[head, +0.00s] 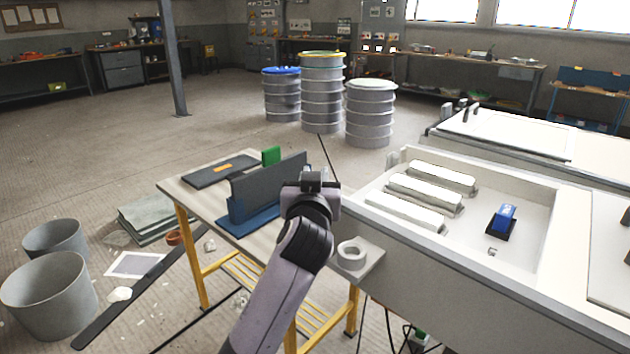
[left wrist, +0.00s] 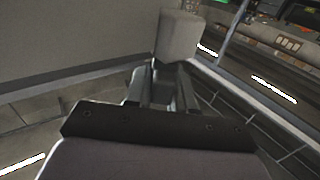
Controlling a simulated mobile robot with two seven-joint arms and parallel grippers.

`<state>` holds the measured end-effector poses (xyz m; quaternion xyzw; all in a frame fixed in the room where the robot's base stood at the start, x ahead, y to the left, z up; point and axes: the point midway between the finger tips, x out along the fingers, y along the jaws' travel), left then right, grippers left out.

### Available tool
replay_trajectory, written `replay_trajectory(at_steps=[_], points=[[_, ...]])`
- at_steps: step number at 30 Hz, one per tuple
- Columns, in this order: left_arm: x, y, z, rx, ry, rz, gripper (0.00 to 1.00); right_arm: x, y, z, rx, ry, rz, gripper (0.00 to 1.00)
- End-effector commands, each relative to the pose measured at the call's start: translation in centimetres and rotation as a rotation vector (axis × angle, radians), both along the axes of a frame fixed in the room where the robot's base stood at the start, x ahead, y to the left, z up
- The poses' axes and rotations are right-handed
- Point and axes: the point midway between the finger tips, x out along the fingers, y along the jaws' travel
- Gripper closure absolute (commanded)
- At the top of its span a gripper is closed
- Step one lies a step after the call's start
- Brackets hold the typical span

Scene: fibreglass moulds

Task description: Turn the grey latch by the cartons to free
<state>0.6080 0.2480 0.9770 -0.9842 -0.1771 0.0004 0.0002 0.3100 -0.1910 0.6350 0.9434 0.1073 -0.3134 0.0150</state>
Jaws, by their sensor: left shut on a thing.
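My left gripper (head: 318,180) is at the far end of my arm, beside the near left corner of the white mould tray in the head view. In the left wrist view its fingers (left wrist: 163,85) are closed on a light grey block, which I take to be the grey latch (left wrist: 178,36). The head view does not show this block clearly; my gripper covers that spot. I cannot tell the latch's angle. Three long white pieces, perhaps the cartons (head: 425,190), lie side by side in the tray. My right gripper is not in view.
The mould tray (head: 555,215) also holds a blue-and-black tool (head: 503,220). Buckets (head: 50,295) are on the floor; drums (head: 322,95) stand behind.

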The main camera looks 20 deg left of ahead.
Motion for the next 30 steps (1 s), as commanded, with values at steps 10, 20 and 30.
replay_trajectory(at_steps=[10, 20, 30], points=[[0.03, 0.03, 0.14, 0.0, -0.003, 0.006, 1.0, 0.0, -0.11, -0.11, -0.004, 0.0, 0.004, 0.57], [0.02, 0.03, 0.12, 0.0, -0.003, 0.006, 0.55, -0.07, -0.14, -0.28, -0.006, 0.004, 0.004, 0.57], [0.03, 0.02, 0.93, -0.001, -0.005, 0.006, 0.55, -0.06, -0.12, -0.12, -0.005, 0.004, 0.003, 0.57]])
